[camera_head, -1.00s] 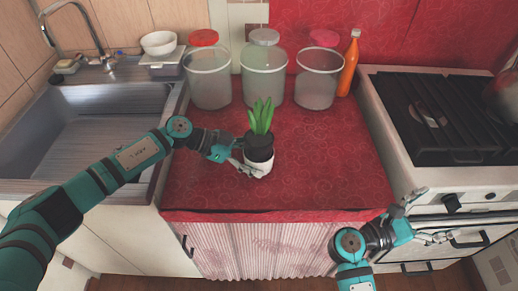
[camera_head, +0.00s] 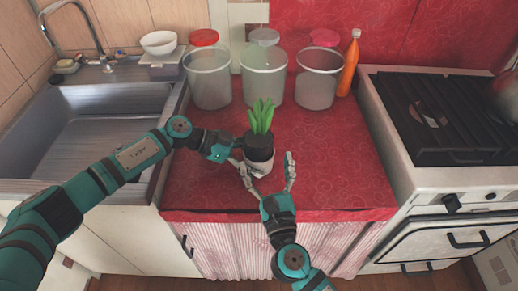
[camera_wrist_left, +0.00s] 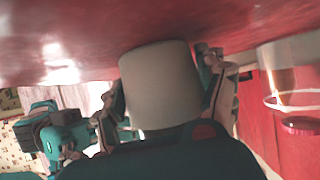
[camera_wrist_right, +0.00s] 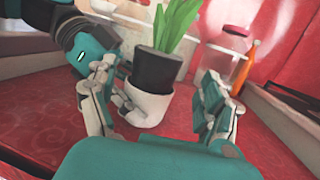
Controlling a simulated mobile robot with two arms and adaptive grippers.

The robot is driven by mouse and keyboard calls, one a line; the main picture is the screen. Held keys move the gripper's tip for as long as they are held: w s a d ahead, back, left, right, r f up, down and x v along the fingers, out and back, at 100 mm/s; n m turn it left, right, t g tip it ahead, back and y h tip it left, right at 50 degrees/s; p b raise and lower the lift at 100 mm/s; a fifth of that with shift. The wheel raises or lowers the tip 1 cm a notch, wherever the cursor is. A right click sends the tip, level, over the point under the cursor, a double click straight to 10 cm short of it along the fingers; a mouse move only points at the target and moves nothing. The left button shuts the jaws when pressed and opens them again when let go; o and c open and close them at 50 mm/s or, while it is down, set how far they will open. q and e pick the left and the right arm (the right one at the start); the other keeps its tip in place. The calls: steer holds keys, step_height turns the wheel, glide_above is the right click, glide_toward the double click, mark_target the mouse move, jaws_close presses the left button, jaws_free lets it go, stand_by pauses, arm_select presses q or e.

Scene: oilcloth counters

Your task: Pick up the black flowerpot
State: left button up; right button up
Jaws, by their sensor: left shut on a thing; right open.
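A black flowerpot (camera_head: 259,146) with a green plant (camera_head: 262,115) sits upright in a white pot (camera_head: 261,168) on the red counter. My left gripper (camera_head: 246,166) comes from the left and is shut on the white pot, low down; in the left wrist view the pale pot (camera_wrist_left: 160,85) fills the space between its fingers. My right gripper (camera_head: 269,175) is open in front of the pots, one finger to each side. In the right wrist view the black flowerpot (camera_wrist_right: 154,68) stands ahead, nearer the left finger, with the white pot (camera_wrist_right: 147,104) below it.
Glass jars (camera_head: 208,85) with lids stand at the back of the counter (camera_head: 320,150), beside an orange bottle (camera_head: 349,65). A sink (camera_head: 85,125) is on the left and a stove (camera_head: 440,120) on the right. The counter right of the pots is clear.

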mark_target(257, 132)
steer(key=x, duration=0.8)
steer(key=shift+a+r, duration=0.15)
steer(key=shift+s, duration=0.1)
steer(key=c, duration=1.1)
